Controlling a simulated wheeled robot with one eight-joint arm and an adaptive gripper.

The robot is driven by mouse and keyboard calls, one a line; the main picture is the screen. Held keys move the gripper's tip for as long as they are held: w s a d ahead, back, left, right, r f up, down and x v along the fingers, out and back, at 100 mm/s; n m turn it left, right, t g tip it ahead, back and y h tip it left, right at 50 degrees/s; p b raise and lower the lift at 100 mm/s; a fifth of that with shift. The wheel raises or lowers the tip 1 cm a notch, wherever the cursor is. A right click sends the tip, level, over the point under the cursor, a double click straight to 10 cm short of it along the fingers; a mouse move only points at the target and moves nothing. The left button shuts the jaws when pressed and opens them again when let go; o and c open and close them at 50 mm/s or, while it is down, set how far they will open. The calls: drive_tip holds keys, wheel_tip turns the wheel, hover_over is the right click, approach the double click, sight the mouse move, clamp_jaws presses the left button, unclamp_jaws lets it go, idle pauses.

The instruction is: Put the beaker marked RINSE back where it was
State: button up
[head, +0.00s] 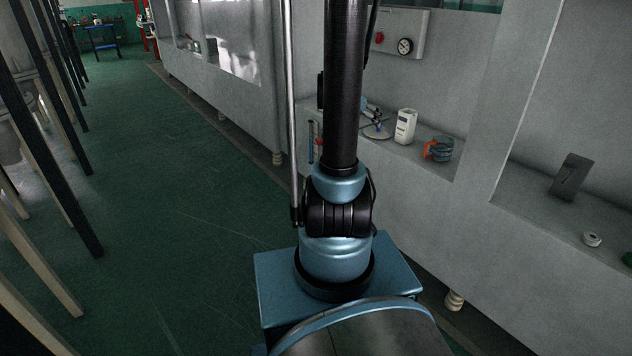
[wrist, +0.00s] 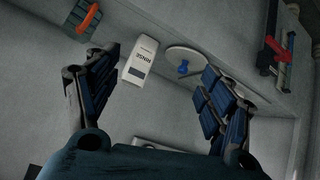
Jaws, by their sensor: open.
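The white RINSE beaker (head: 405,126) stands upright on the ledge of a grey cabinet recess in the head view. In the wrist view the beaker (wrist: 140,60) shows its dark RINSE lettering and a dark label. My gripper (wrist: 158,100) is open, with its two dark-blue padded fingers spread to either side. The beaker lies beyond the fingertips, nearer the left finger, and no contact shows. In the head view most of the gripper is hidden behind my arm.
A round white plate with a blue knob (wrist: 184,66) lies close to the beaker. An orange-handled item (head: 439,149) stands on its other side. A control box with a gauge (head: 402,32) hangs above. Red and blue items (wrist: 277,55) sit at the wrist view's upper right.

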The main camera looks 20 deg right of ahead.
drive_tip(key=s+a+f+n+y, duration=0.1)
drive_tip(key=s+a+n+y, duration=0.1)
drive_tip(key=s+a, duration=0.6)
drive_tip(key=s+a+f+n+g+y, duration=0.1)
drive_tip(key=s+a+f+n+y, duration=0.1)
drive_tip(key=s+a, duration=0.7)
drive_tip(key=s+a+f+n+g+y, duration=0.1)
drive_tip(key=s+a+n+y, duration=0.3)
drive_tip(key=s+a, duration=0.5)
drive_tip(key=s+n, duration=0.1)
drive_tip(key=s, duration=0.1)
drive_tip(key=shift+s+f+n, duration=0.35)
drive_tip(key=shift+s+n, duration=0.05)
